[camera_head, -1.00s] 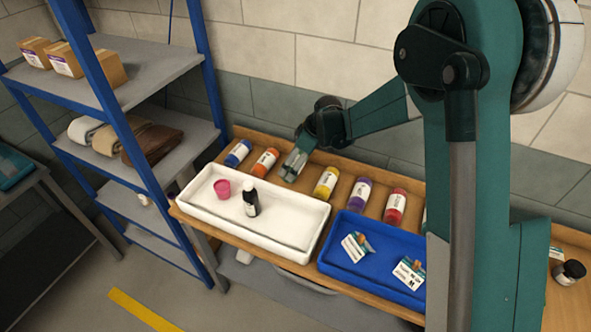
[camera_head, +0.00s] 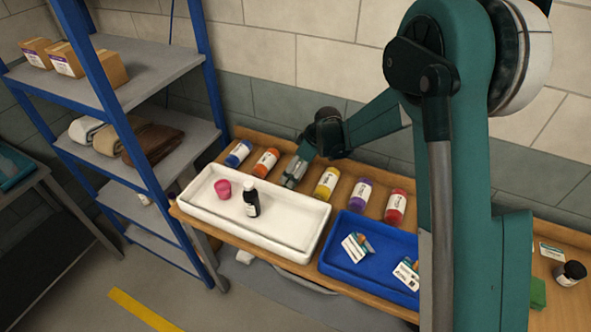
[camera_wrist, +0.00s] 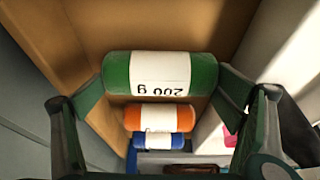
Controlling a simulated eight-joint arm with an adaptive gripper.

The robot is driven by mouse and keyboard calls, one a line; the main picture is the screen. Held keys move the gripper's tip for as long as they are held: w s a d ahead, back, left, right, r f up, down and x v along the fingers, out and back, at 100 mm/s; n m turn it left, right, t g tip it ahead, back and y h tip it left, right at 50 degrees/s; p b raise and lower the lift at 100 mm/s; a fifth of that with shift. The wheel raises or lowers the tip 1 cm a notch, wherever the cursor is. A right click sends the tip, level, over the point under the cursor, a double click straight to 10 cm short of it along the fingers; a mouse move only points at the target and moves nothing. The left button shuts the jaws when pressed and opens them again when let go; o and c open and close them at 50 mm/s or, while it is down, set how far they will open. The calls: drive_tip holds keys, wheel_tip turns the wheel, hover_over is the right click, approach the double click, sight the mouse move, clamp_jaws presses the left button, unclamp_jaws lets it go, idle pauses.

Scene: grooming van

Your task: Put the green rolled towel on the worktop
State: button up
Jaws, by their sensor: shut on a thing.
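My gripper (camera_head: 291,177) is at the back of the wooden worktop (camera_head: 232,237), between the orange and yellow cylinders. In the wrist view my gripper (camera_wrist: 165,110) has its fingers on either side of a green cylinder (camera_wrist: 118,74) with a white label reading "200 g", and is shut on it. It looks like a labelled container more than a cloth towel. My gripper hides it in the head view. Whether it touches the worktop I cannot tell. A small green item (camera_head: 538,293) is at the far right of the worktop, partly behind my arm.
Blue (camera_head: 238,153), orange (camera_head: 265,161), yellow (camera_head: 326,183), purple (camera_head: 360,194) and red (camera_head: 395,207) cylinders line the back. In front are a white tray (camera_head: 300,238) and a blue tray (camera_head: 345,272).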

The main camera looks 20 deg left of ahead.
drive_tip(key=shift+f, duration=0.2)
drive_tip(key=o, duration=0.7)
drive_tip(key=shift+r, duration=0.2)
drive_tip(key=shift+v, duration=6)
drive_tip(key=shift+d, duration=0.1)
